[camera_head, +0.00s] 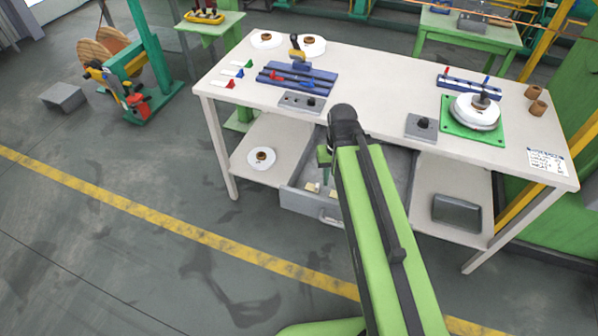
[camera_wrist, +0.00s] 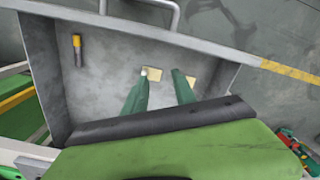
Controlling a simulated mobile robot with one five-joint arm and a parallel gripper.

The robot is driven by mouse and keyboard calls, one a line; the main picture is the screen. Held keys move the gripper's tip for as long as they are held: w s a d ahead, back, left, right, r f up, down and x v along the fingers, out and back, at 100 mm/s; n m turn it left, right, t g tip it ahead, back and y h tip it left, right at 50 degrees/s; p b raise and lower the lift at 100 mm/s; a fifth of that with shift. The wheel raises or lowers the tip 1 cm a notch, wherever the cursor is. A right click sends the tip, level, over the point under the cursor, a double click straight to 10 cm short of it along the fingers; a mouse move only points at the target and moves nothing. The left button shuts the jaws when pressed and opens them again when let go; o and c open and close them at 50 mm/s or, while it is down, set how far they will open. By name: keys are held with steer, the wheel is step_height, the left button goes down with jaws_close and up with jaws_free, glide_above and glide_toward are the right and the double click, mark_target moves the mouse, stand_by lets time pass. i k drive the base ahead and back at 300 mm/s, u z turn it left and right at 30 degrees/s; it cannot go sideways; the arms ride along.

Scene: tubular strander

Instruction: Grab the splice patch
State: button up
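Two small pale tan patches lie on the floor of an open grey drawer (camera_head: 310,207) under the workbench; I take them as splice patches. In the wrist view the left patch (camera_wrist: 153,73) is at the left fingertip and partly between the fingers. The right patch (camera_wrist: 191,80) is just outside the right fingertip. In the head view they are a left patch (camera_head: 312,187) and a right patch (camera_head: 332,192). My gripper (camera_wrist: 161,74) is open, its green fingers apart and pointing down into the drawer. Whether the fingertips touch a patch cannot be told.
The drawer's front wall (camera_wrist: 230,48) stands close beyond the fingers. A yellow-handled tool (camera_wrist: 77,50) lies in the drawer's left part. The workbench top (camera_head: 375,85) overhangs the drawer and carries tools and a white spool (camera_head: 475,112). The floor in front is clear.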

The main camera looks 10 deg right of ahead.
mark_target(313, 186)
steer(key=u, duration=0.1)
steer(key=k, duration=1.25)
steer(key=u, duration=0.3)
steer(key=i, duration=1)
steer(key=u, duration=0.7)
steer(key=i, duration=0.5)
steer(key=u, duration=0.45)
